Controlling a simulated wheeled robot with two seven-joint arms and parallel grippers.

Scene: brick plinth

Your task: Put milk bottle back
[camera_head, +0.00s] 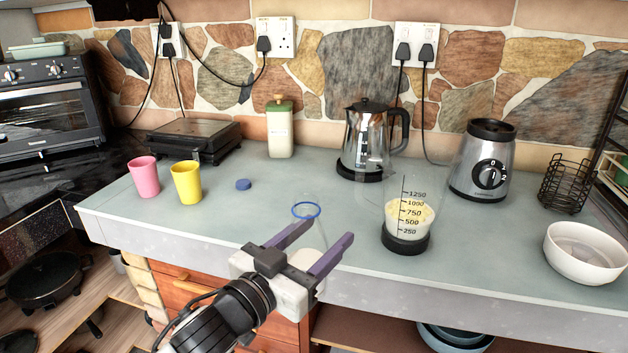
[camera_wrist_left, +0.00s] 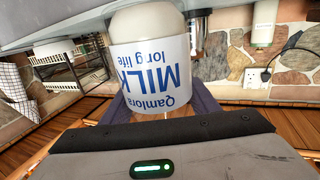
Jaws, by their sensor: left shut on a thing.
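The milk bottle has a white label reading "Qamlora MILK long life", which fills the middle of the left wrist view (camera_wrist_left: 160,75). In the head view its clear upper part with a blue ring (camera_head: 306,210) shows above my left gripper (camera_head: 327,233). The gripper is shut on the bottle, with a purple finger on either side, near the counter's front edge. The bottle looks roughly upright and open at the top. Whether its base touches the counter is hidden. A blue cap (camera_head: 243,184) lies on the counter behind it to the left. My right gripper is not in view.
A blender jug (camera_head: 408,222) with pale contents stands right of the gripper. Pink (camera_head: 145,177) and yellow (camera_head: 187,183) cups stand left. Behind are a green-lidded container (camera_head: 281,130), kettle (camera_head: 368,140) and blender base (camera_head: 484,160). A white bowl (camera_head: 585,254) sits right.

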